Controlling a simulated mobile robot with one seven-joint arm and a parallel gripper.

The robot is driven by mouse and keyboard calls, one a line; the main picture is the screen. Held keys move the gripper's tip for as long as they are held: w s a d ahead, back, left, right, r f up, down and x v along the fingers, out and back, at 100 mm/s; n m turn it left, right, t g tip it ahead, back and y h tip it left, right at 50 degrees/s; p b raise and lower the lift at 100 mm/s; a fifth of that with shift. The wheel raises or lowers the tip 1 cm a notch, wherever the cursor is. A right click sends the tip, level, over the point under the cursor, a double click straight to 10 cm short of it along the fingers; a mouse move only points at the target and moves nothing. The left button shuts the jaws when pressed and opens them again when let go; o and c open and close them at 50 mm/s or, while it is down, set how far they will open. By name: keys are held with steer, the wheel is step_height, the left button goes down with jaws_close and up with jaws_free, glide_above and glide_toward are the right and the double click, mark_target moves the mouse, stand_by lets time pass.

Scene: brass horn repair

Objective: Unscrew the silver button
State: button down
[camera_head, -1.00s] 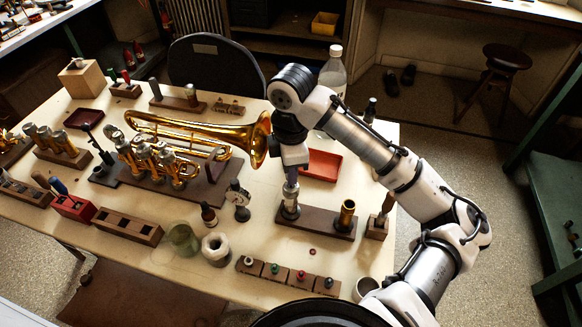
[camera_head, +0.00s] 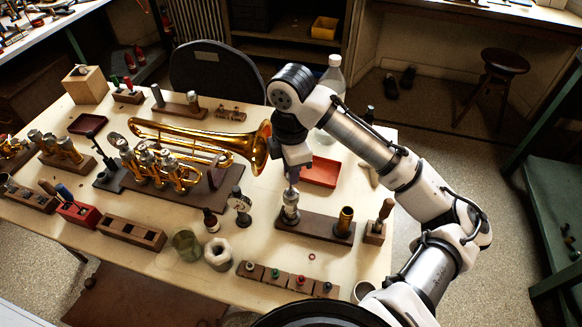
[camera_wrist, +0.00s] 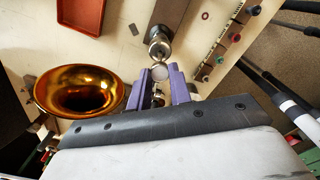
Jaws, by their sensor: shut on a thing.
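A silver valve (camera_head: 291,214) stands upright at the left end of a dark wooden block (camera_head: 318,228). My gripper (camera_head: 291,186) points down right above it. In the wrist view, my gripper's two purple fingers (camera_wrist: 160,80) are closed around a small round silver button (camera_wrist: 160,72). The silver valve (camera_wrist: 159,46) shows just beyond the button. Whether the button still touches the valve's stem is hard to tell. In the head view the button is too small and too covered by the fingers to make out.
A red tray (camera_head: 320,172) sits behind. A row of colored buttons (camera_head: 288,278) is in front.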

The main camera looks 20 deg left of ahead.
steer(key=shift+r+p, duration=1.15)
steer(key=shift+r, duration=0.75)
